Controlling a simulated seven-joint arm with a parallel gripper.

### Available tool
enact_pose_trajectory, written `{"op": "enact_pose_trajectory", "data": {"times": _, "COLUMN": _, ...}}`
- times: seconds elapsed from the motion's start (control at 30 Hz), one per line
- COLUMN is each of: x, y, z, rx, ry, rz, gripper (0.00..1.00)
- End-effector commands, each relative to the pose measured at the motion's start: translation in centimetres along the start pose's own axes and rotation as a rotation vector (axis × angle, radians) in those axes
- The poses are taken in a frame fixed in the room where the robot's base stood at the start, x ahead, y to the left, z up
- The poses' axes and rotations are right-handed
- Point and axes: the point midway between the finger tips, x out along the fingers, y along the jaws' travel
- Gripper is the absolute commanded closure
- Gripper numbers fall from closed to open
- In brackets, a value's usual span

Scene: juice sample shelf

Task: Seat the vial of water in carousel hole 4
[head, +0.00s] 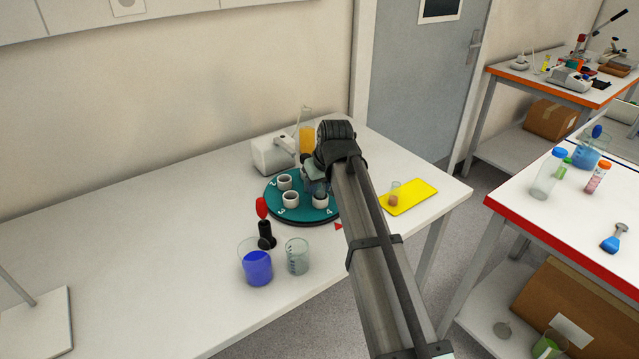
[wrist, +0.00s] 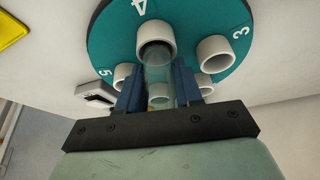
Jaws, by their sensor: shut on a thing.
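The teal carousel (head: 300,215) stands on the white table and carries several white ring-shaped holders. The holder of hole 4 (wrist: 155,35) is beside the printed 4 in the wrist view; it also shows in the head view (head: 320,200). My gripper (wrist: 158,85) is shut on the clear vial (wrist: 158,70), which sits between its two blue fingers. One end of the vial overlaps the holder of hole 4 in the wrist view. I cannot tell whether that end is inside it or above it. In the head view my arm largely hides the gripper.
Hole 3's holder (wrist: 215,53) stands close beside the fingers. A blue-filled beaker (head: 257,266), an empty beaker (head: 298,256) and a red-and-black item (head: 265,230) stand in front of the carousel. A yellow mat (head: 415,197) lies right. The table's left side is largely clear.

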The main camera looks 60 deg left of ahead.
Motion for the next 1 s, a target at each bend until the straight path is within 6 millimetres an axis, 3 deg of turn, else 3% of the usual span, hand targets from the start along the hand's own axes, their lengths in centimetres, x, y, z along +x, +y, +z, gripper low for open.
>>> {"op": "enact_pose_trajectory", "data": {"times": 1.0, "x": -0.68, "y": -0.01, "z": -0.28, "rx": 0.0, "ry": -0.001, "rz": 0.0, "gripper": 0.94}}
